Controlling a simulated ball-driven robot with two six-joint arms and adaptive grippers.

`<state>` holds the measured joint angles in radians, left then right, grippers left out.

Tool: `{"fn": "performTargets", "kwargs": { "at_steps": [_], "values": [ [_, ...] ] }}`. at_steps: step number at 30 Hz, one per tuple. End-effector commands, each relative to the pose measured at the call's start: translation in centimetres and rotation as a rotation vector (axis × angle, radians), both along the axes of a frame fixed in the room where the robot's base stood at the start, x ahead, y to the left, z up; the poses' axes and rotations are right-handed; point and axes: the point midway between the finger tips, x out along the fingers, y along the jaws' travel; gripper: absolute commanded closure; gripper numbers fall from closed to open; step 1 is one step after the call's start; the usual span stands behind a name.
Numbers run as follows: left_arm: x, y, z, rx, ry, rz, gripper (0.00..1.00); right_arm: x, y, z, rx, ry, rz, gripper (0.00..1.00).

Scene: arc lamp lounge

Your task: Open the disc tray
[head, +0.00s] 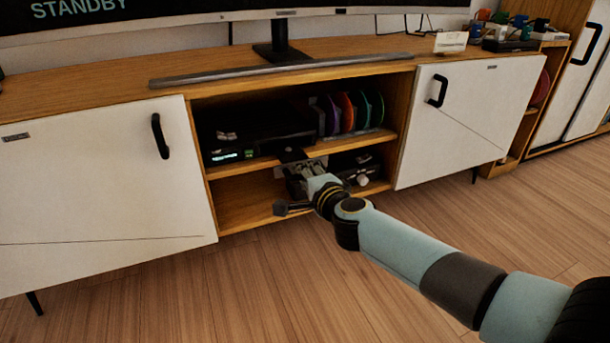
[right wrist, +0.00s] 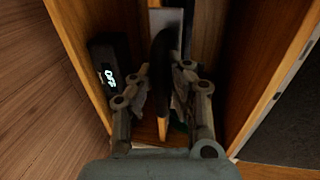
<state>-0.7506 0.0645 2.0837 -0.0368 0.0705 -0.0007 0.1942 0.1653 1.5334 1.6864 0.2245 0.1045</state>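The black disc player (head: 245,138) with a small green display sits on the upper shelf of the cabinet's open middle bay. My right gripper (head: 292,163) is at the player's right front, by the shelf edge. A small black piece shows at its tips; I cannot tell if this is the tray or a finger. In the right wrist view the fingers of my right gripper (right wrist: 162,80) stand apart, with a dark flat piece (right wrist: 161,62) and the shelf edge (right wrist: 164,128) between them. Contact is unclear. My left gripper is not in view.
Coloured disc cases (head: 346,112) stand right of the player. A black unit with a knob (head: 363,180) is on the lower shelf; a lit "OFF" display (right wrist: 110,77) shows in the right wrist view. White doors (head: 100,190) (head: 470,110) flank the bay. The wooden floor (head: 270,290) is clear.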

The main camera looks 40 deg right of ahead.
Motion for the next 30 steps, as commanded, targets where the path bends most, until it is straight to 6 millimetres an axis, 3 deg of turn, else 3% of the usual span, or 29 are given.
{"fn": "performTargets", "kwargs": {
  "at_steps": [17, 25, 30],
  "values": [
    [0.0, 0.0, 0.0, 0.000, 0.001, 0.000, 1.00, -0.1, 0.0, 0.0, -0.001, 0.001, 0.000, 1.00],
    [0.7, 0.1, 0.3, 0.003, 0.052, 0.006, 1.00, -4.4, 1.1, -0.1, -0.001, 0.003, 0.000, 1.00],
    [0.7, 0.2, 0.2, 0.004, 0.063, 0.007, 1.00, -5.7, 1.4, 0.0, 0.000, 0.001, 0.000, 1.00]
  ]
}}
